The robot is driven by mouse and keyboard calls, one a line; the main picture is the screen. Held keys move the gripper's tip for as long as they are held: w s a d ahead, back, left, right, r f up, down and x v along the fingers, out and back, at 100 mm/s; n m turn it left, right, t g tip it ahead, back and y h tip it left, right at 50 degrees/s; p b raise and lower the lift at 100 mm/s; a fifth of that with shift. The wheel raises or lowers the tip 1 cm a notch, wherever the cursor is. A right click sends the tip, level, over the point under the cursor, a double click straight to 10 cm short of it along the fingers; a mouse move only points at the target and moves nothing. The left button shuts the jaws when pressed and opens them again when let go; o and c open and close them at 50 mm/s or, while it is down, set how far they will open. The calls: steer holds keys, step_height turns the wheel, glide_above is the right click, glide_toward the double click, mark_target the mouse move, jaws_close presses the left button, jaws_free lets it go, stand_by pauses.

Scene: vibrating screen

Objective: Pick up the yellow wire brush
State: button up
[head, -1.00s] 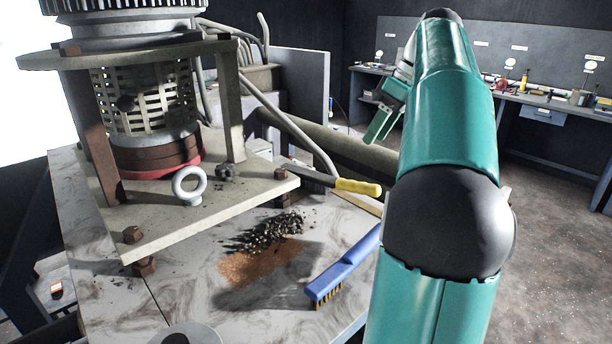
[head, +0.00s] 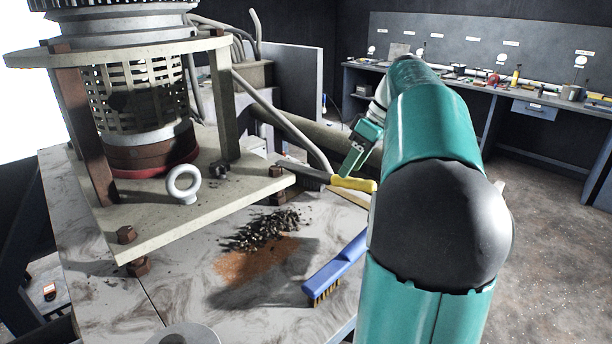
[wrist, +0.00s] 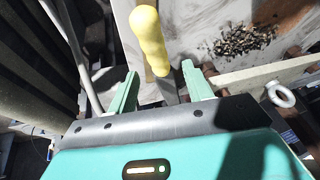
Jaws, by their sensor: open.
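My gripper (wrist: 158,82) is open, with one green finger on each side of the shaft and a gap visible on both sides. In the head view my gripper (head: 352,165) hangs just above and behind the handle, partly overlapping it. The brush's bristle end is hidden.
A blue brush (head: 335,268) lies on the marbled table (head: 205,310), beside a pile of dark grit (head: 262,230) and rust-coloured powder. An eye bolt (head: 183,184) stands on the plate (head: 150,215). A grey pipe (head: 285,125) slopes close behind the yellow brush.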

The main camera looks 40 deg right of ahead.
mark_target(322, 178)
steer(key=shift+x, duration=1.95)
steer(key=c, duration=1)
steer(key=shift+c, duration=0.2)
